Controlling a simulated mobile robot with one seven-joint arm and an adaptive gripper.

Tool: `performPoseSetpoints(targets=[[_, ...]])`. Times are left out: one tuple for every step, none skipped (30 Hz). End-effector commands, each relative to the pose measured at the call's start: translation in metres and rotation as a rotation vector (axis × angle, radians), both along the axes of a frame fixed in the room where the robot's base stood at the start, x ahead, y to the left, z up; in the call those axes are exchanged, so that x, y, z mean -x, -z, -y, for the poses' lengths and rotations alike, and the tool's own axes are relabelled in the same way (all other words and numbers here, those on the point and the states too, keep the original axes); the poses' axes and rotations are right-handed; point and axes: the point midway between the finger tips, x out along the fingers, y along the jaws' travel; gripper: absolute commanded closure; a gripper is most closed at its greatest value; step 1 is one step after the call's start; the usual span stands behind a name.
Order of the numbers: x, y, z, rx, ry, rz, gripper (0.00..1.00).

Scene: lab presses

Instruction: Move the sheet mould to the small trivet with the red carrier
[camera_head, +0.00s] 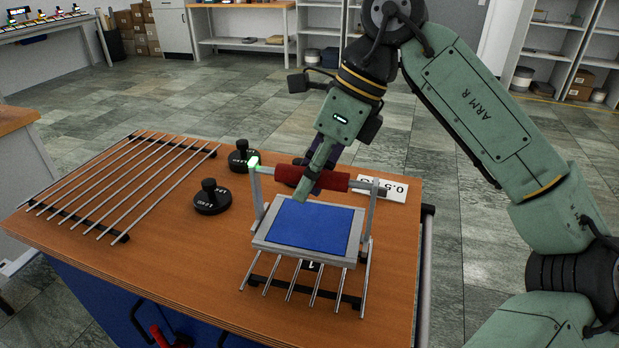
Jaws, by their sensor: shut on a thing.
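The sheet mould (255,241) is a shallow light-grey frame with a blue sheet (313,228) inside. It hangs level from, or sits in, the red carrier (335,181), which has a red grip bar between two grey uprights. My gripper (310,184) is shut on the middle of the red bar, above the mould's far edge. The small trivet (291,283), a row of metal rods on dark crossbars, is directly below the mould, its front rods sticking out. The mould hides the rest of it. I cannot tell whether mould and trivet touch.
A larger rod trivet (122,186) lies empty at the table's left. Two black knobbed weights (211,199) (243,158) stand between it and the carrier. A white card (390,190) marked 0.5 lies behind right. The wooden table (180,260) is clear in front left.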

Motion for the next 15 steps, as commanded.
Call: performPoseSetpoints(targets=[[0.0001,-0.0019,-0.0002,-0.004,0.000,0.002,1.00],[0.0000,-0.0019,-0.0003,-0.004,0.000,0.002,1.00],[0.0000,-0.0019,-0.0003,-0.004,0.000,0.002,1.00],[0.0000,-0.0019,-0.0003,-0.004,0.000,0.002,1.00],[0.0000,-0.0019,-0.0003,-0.003,0.000,0.002,1.00],[0.0000,-0.0020,-0.0004,-0.003,0.000,0.002,1.00],[0.0000,-0.0021,-0.0005,-0.003,0.000,0.000,1.00],[-0.0001,-0.0022,-0.0006,-0.004,0.000,-0.002,1.00],[-0.0001,-0.0023,-0.0010,-0.004,0.000,-0.006,1.00],[-0.0003,-0.0026,-0.0014,-0.004,-0.001,-0.011,1.00],[-0.0002,-0.0009,-0.0012,-0.004,0.000,-0.010,1.00],[-0.0002,0.0006,-0.0011,-0.004,-0.001,-0.010,1.00],[-0.0001,0.0016,-0.0011,-0.004,-0.001,-0.010,1.00],[-0.0001,0.0027,-0.0011,-0.003,0.000,-0.009,1.00],[-0.0001,0.0046,-0.0011,-0.003,0.000,-0.009,1.00]])
